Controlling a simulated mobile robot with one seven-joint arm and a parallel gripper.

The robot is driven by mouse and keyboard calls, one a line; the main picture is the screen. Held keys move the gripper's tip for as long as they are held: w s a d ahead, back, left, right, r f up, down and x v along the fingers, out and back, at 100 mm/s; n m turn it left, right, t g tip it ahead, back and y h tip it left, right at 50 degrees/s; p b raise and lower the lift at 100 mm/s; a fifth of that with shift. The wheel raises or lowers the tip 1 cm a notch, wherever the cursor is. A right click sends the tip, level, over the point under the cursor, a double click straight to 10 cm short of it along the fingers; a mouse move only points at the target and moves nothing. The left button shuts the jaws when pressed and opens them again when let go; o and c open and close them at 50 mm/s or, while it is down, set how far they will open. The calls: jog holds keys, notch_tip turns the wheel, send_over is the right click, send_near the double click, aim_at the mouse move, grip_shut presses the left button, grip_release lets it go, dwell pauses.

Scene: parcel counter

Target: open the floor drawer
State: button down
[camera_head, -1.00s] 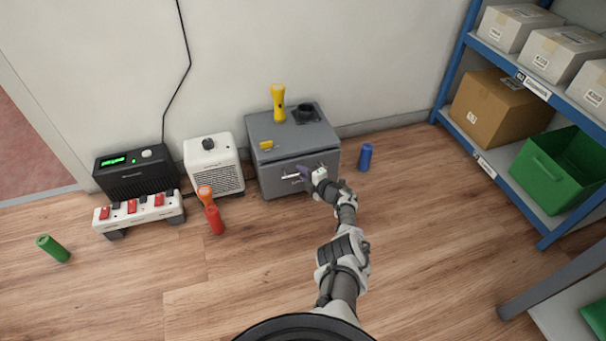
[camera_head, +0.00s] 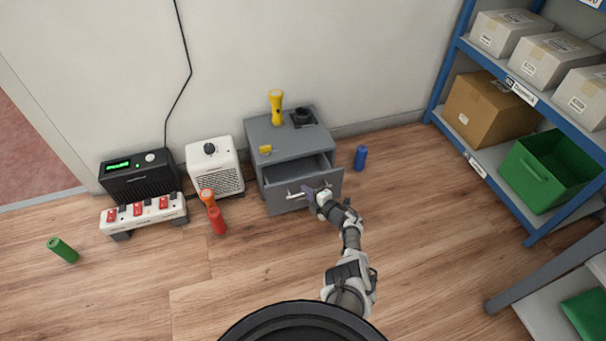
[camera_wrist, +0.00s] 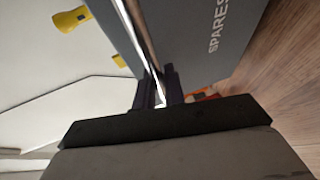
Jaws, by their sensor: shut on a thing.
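The floor drawer (camera_head: 304,195) is the front of a small grey cabinet (camera_head: 278,141) against the wall. It stands partly pulled out, and a strip of its inside shows behind the front. My gripper (camera_head: 313,193) is shut on the drawer's bar handle (camera_head: 294,196). In the wrist view the two dark fingers (camera_wrist: 158,92) close around the shiny handle (camera_wrist: 135,30). The drawer front (camera_wrist: 195,40) there carries the word SPARES. The drawer's contents cannot be made out.
A yellow torch (camera_head: 276,108) and a dark square item (camera_head: 303,117) stand on the cabinet. A blue cylinder (camera_head: 361,157) stands to its right. A white heater (camera_head: 214,168), an orange-red torch (camera_head: 216,219) and a power strip (camera_head: 145,213) are left. The floor in front is clear.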

jog(key=s+d+p, duration=0.2)
jog(key=s+p, duration=0.2)
jog(key=s, duration=0.4)
jog(key=shift+s+d+p, duration=0.4)
jog(key=c, duration=1.5)
grip_release()
jog(key=shift+s+d, duration=0.1)
